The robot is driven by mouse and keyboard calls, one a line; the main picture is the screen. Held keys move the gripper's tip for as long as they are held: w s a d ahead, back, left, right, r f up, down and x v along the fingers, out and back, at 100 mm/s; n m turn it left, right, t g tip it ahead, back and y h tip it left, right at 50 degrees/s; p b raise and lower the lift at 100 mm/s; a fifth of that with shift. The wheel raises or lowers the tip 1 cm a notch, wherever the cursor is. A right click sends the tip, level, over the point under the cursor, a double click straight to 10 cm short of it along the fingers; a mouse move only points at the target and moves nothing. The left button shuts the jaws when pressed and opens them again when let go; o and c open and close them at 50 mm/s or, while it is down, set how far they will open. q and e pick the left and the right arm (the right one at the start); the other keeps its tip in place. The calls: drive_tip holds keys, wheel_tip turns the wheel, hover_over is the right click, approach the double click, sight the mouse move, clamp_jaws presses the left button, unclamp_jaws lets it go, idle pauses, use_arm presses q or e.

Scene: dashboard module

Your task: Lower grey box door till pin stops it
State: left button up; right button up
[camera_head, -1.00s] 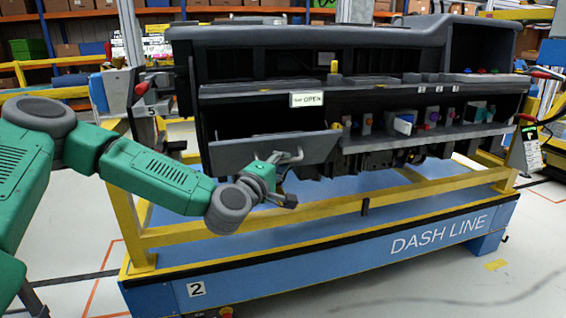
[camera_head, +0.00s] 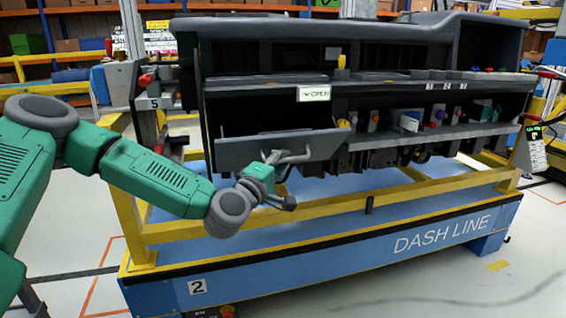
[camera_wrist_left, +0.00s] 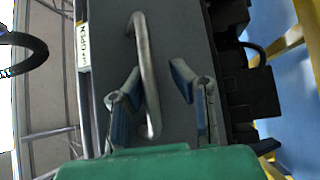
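The grey box door (camera_head: 240,150) hangs partly lowered and tilted at the lower left of the dashboard, with the dark box interior open above it. Its handle is a light grey bar (camera_wrist_left: 146,60) in the left wrist view. My left gripper (camera_head: 284,181) is at the door's lower right part. In the wrist view the left gripper (camera_wrist_left: 158,95) has its two fingers apart, one on each side of the handle's lower end, with gaps visible. A yellow knob (camera_head: 343,123) sits by the door's upper right corner; whether it is the stop pin I cannot tell. My right gripper is out of view.
The dashboard (camera_head: 300,40) rests above a blue cart with yellow rails (camera_head: 330,210), which run just below my left gripper. A white OPEN label (camera_head: 313,94) sits above the door. Several coloured parts line the shelf to the right. Floor is clear in front.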

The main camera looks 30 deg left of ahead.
use_arm(q)
drive_tip(key=shift+s+d, duration=0.3)
drive_tip(key=shift+s, duration=0.05)
drive_tip(key=s+f, duration=0.1)
drive_tip(key=s, duration=1)
drive_tip(key=shift+d+f, duration=0.15)
drive_tip(key=shift+d, duration=0.15)
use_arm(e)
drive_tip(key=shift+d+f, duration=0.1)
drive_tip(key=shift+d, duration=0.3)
use_arm(q)
drive_tip(key=shift+s+a+f, duration=0.1)
drive_tip(key=shift+a, duration=0.1)
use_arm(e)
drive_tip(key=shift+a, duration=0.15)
